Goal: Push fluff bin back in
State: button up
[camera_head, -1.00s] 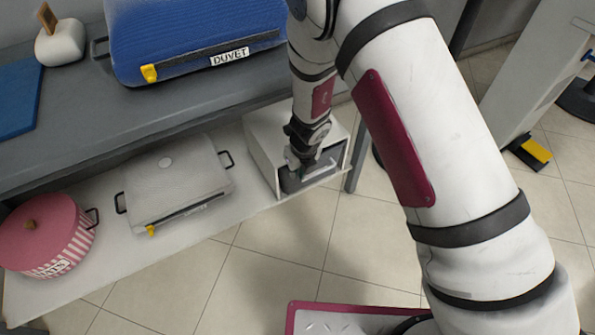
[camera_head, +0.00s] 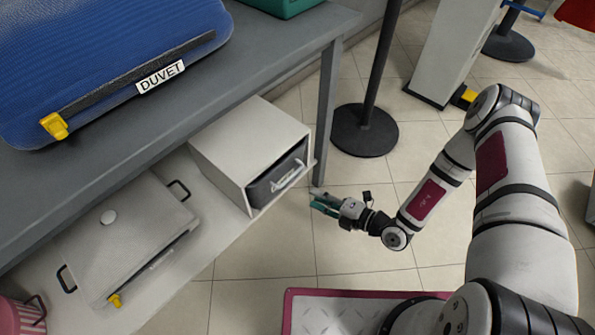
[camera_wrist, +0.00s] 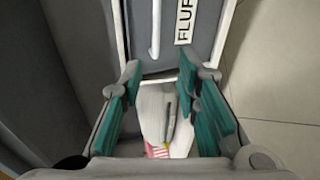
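The fluff bin (camera_head: 262,190) is a dark grey drawer with a pale handle, in a white box (camera_head: 222,150) on the lower shelf. Its front sits within the box opening; I cannot tell whether it is fully flush. The wrist view shows the grey bin front (camera_wrist: 170,62) close up, with a pale handle and a label (camera_wrist: 184,22) partly cut off, reading "FLUF". My gripper (camera_head: 315,202) is in front of the box, a little to the right of the bin, apart from it. In the wrist view its teal fingers (camera_wrist: 159,76) are spread with nothing held between them.
The grey table (camera_head: 200,105) overhangs the box and carries the blue duvet bag (camera_head: 110,60). A table leg (camera_head: 326,115) stands right beside the box. A grey case (camera_head: 120,235) lies left on the shelf. A black post base (camera_head: 364,131) stands behind. Floor tiles ahead are clear.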

aim_at(293, 176)
jog(key=shift+m+t+h, duration=0.3)
jog(key=shift+m+t, duration=0.4)
jog(key=shift+t, duration=0.1)
jog(key=b+x, duration=0.1)
jog(key=x, duration=0.3)
jog(key=w+b+x, duration=0.1)
jog(key=b+x, duration=0.1)
jog(key=x, duration=0.2)
jog(key=d+b+x, duration=0.1)
jog(key=x, duration=0.4)
jog(key=shift+w+b, duration=0.3)
jog(key=shift+b, duration=0.05)
grip_shut()
